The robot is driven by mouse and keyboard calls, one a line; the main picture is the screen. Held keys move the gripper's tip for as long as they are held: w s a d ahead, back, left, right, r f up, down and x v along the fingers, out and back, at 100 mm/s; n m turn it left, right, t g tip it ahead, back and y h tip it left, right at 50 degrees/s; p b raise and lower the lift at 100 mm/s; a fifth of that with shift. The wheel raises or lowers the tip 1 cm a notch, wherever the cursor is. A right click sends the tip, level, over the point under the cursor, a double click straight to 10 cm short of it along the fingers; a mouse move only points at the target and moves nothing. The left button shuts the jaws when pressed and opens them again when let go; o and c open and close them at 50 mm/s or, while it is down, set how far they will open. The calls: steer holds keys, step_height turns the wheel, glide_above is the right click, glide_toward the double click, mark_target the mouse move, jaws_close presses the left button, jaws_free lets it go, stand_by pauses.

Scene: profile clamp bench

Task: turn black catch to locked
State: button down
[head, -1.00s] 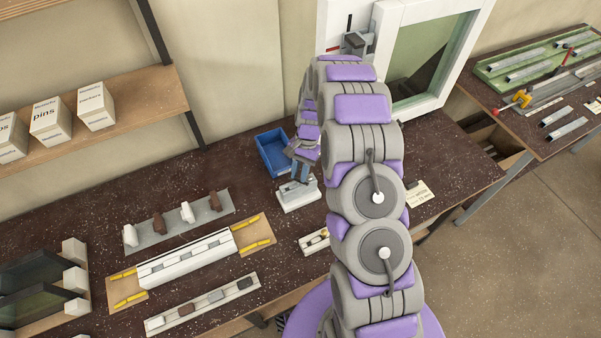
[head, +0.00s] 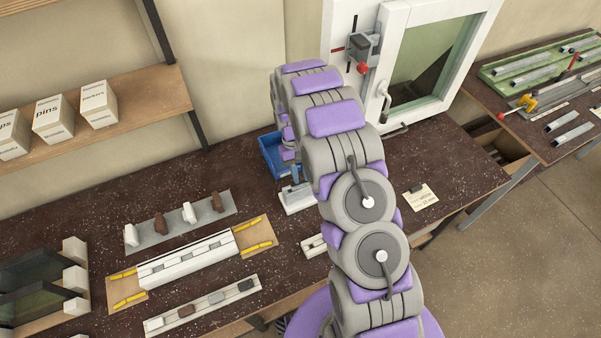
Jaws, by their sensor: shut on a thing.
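My gripper (head: 294,180) is low at the small white block (head: 299,202) on the dark bench, in front of the blue bin. My own arm hides much of the gripper. Its jaws are shut on a small part at the top of this block. The part is too small and covered for me to see its colour or which way it is turned, so I cannot tell for sure that it is the black catch. A separate dark piece (head: 246,285) sits at the right end of the front pale strip.
A blue bin (head: 270,150) stands just behind the white block. A window frame (head: 347,20) with a red-knobbed clamp is behind my arm. A white profile (head: 187,258) lies to the left. A label card (head: 420,197) lies to the right on clear bench.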

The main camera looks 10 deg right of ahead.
steer(key=shift+a+n, duration=0.1)
steer(key=shift+n, duration=0.4)
steer(key=c, duration=1)
jaws_free()
steer(key=shift+o, duration=0.2)
steer(key=v, duration=1.7)
steer(key=shift+a, duration=0.3)
steer(key=shift+r, duration=0.15)
steer(key=shift+r, duration=0.1)
